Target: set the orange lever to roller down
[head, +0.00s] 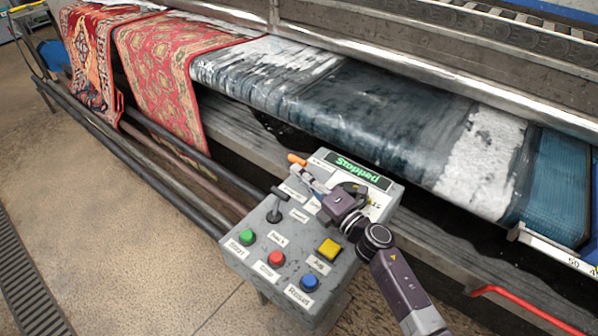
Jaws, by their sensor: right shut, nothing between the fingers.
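The orange lever (297,159) stands at the far left edge of the grey control box (238,262); only its orange tip shows clearly. My right gripper (303,173) is over the box, with its shut, empty fingers close beside the orange tip on its near side. I cannot tell whether they touch the lever. The gripper and arm hide part of the panel, and the lever's base is hard to make out. The labels near it are too small to read surely. My left gripper is not in view.
The box also carries a black-knobbed lever (275,209), a green button (246,237), a red button (276,258), a yellow button (329,249) and a blue button (309,283). A green display (357,170) reads "Stopped". Red patterned rugs (172,75) hang over the machine behind.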

